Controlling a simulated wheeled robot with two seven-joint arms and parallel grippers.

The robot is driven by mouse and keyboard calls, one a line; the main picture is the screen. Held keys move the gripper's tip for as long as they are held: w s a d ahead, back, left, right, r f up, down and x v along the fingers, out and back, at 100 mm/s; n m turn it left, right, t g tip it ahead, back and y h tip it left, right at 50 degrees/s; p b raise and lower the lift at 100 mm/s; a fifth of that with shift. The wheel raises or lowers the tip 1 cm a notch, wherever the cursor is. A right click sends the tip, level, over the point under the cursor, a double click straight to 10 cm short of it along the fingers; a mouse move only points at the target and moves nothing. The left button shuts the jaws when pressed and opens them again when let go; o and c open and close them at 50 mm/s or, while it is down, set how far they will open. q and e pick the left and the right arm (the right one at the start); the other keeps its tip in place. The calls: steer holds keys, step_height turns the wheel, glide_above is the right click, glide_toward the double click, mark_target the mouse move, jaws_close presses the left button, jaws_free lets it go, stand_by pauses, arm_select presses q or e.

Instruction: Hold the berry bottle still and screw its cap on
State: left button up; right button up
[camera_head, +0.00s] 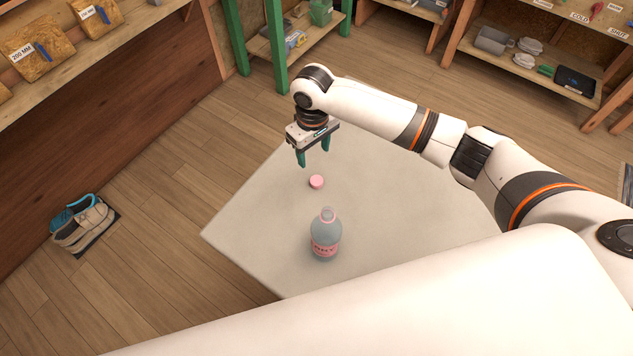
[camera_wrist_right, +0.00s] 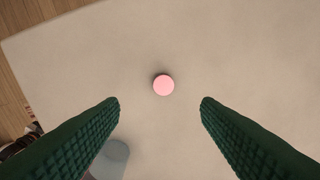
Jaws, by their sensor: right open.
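The berry bottle (camera_head: 326,237) stands upright on the table, grey with a pink label, its neck (camera_head: 327,213) bare. The pink round cap (camera_head: 316,181) lies on the table behind the bottle. In the right wrist view the cap (camera_wrist_right: 163,85) shows between and beyond the fingertips. My right gripper (camera_head: 314,163) points down above the table, open and empty, with the cap below it. Its green ridged fingers (camera_wrist_right: 160,103) are spread wide. Part of a grey shape, likely the bottle (camera_wrist_right: 112,158), shows beside the left finger there. My left gripper is not in view.
The light table (camera_head: 420,200) is otherwise clear around the bottle and cap. A white part of my own body covers its near edge. Shoes (camera_head: 82,224) lie on the wooden floor at left. Shelves (camera_head: 530,62) and a green-legged rack (camera_head: 277,45) stand behind.

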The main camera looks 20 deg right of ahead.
glide_above(317, 180)
steer(key=f, duration=0.7)
steer(key=shift+w+a+p, duration=0.1)
steer(key=shift+a+p, duration=0.25)
steer(key=shift+a, duration=0.05)
steer(key=shift+d+f+p, duration=0.15)
steer(key=shift+f+p, duration=0.05)
steer(key=shift+f, duration=1.1)
steer(key=shift+d+f+p, duration=0.15)
steer(key=shift+f, duration=1.1)
steer(key=shift+c, duration=0.2)
steer(key=c, duration=1)
